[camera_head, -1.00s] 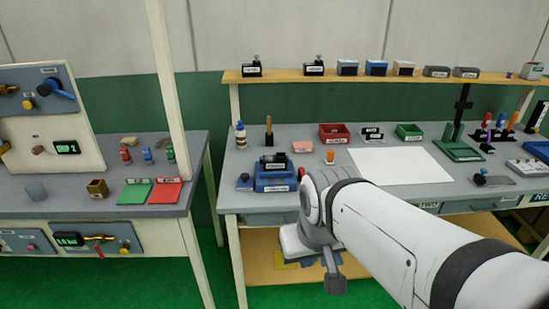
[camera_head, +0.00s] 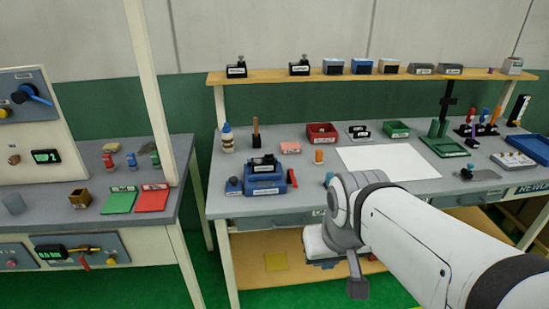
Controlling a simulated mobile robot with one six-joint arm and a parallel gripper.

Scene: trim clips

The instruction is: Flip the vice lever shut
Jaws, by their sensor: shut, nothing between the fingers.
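A blue vice-like device (camera_head: 266,184) with black parts on top stands at the front left of the right-hand workbench. A small red lever (camera_head: 292,178) sticks up at its right side, and a smaller blue block stands on its left. I cannot tell the lever's exact position at this size. My gripper (camera_head: 357,288) seems to be the grey end hanging below my arm, in front of the bench's edge. It is shut and empty, apart from the vice, below and right of it. My arm hides part of the bench front.
A white sheet (camera_head: 388,162) lies mid-bench. Behind the vice stand a bottle (camera_head: 227,139), a red bin (camera_head: 321,133) and a green bin (camera_head: 396,130). A shelf (camera_head: 350,75) runs above. A second bench with a post (camera_head: 152,90) stands left, across a gap.

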